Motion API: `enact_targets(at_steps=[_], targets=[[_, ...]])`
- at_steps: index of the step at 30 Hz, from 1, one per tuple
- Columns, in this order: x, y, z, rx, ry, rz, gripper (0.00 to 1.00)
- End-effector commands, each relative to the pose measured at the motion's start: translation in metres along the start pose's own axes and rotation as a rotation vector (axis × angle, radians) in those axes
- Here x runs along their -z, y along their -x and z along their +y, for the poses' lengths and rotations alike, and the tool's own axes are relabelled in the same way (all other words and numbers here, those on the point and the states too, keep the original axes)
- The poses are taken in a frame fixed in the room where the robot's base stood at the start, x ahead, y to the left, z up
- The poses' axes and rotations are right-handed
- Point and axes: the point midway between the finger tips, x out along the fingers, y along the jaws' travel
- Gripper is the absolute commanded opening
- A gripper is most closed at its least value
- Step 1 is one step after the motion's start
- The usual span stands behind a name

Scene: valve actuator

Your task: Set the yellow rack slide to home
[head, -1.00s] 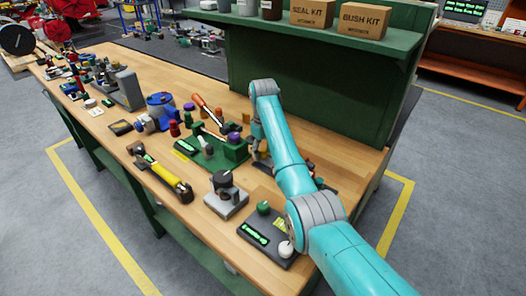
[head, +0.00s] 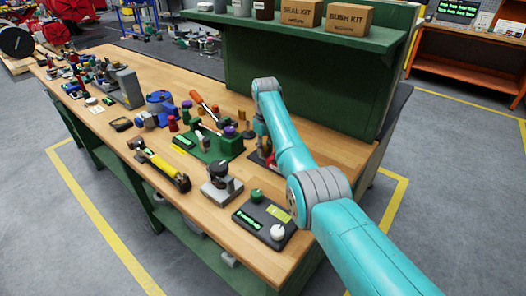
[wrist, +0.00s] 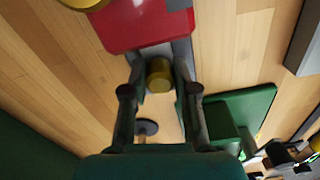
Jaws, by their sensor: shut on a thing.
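In the wrist view, a short yellow cylindrical knob (wrist: 160,75) sits between the fingertips of my gripper (wrist: 159,68), which is shut on it. The knob stands at the end of a grey strip by a red block (wrist: 145,28); I take it to be the yellow rack slide's handle. The slide's marks and its home position cannot be made out. In the head view my arm hides the gripper and most of this fixture; a small red part (head: 269,159) shows beside the arm.
A green fixture (head: 222,147) with a purple knob stands left of my arm. A black panel (head: 263,220) with green and white knobs is nearer the front. A yellow-bodied tool (head: 165,169) lies further left. The green back panel (head: 310,85) rises behind my arm.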

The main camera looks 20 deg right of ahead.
Motion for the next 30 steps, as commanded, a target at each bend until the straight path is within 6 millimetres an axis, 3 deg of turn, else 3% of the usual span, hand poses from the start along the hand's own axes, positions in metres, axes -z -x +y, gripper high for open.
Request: enact_targets(at_steps=[11,12,14,25,30], targets=[[-0.004,-0.002,0.003,0.003,-0.003,-0.013,0.0],[-0.004,-0.002,0.003,0.003,-0.003,-0.014,0.38],[-0.003,-0.002,0.003,0.003,-0.003,-0.012,0.53],[-0.001,0.002,0.002,0.001,-0.001,-0.006,0.53],[0.0,0.023,0.003,0.0,-0.001,-0.003,0.53]])
